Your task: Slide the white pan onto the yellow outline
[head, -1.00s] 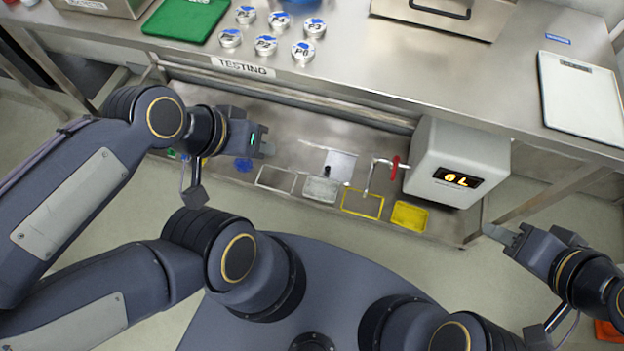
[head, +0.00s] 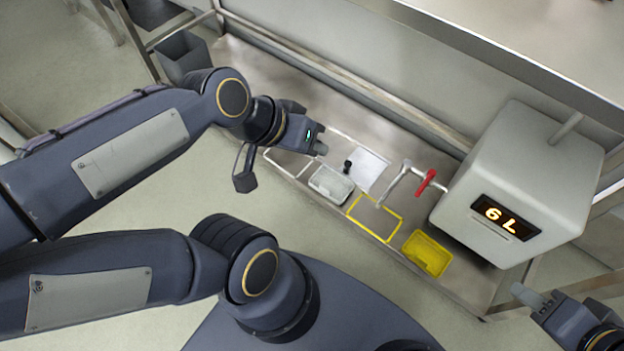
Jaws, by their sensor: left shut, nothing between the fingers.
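The white pan (head: 331,184) is a small pale, shallow tray on the steel lower shelf. It lies just left of the yellow outline (head: 398,228), apart from it. The outline is an empty rectangle on the shelf. A black knob (head: 347,166) stands by the pan's far edge. My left gripper (head: 321,147) is shut and empty, and appears just beyond and above the pan; I cannot tell whether it touches anything. My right gripper (head: 519,291) is at the lower right, far from the pan; its jaw gap is unclear.
A grey box (head: 520,170) reading "6 L" stands to the right, with a red-handled tap (head: 425,182) whose spout hangs over the yellow outline. A yellow tray (head: 427,253) lies right of it. A white square (head: 368,166) lies behind. The steel shelf (head: 250,75) is clear at upper left.

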